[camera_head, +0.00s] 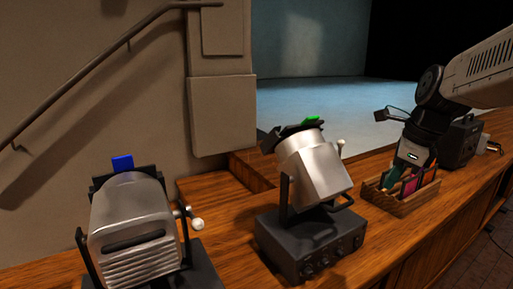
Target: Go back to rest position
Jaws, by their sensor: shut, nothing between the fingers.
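My arm reaches in from the upper right edge and bends down. My gripper (408,169) points downward at the right, at a small wooden box (408,205) on the wooden desk (230,255). The gripper is shut with nothing held. Its fingertips are small and partly lost against the coloured pieces in the box, so I cannot tell whether they touch any. Green (391,177) and red (410,184) pieces stand in the box.
A silver stage lamp with a blue tab (133,225) stands at left front. Another with a green tab (318,165) stands mid-desk on a dark base with knobs (318,250). A dark lamp-like unit (458,143) is behind my gripper. A wall with a handrail (90,68) rises at left.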

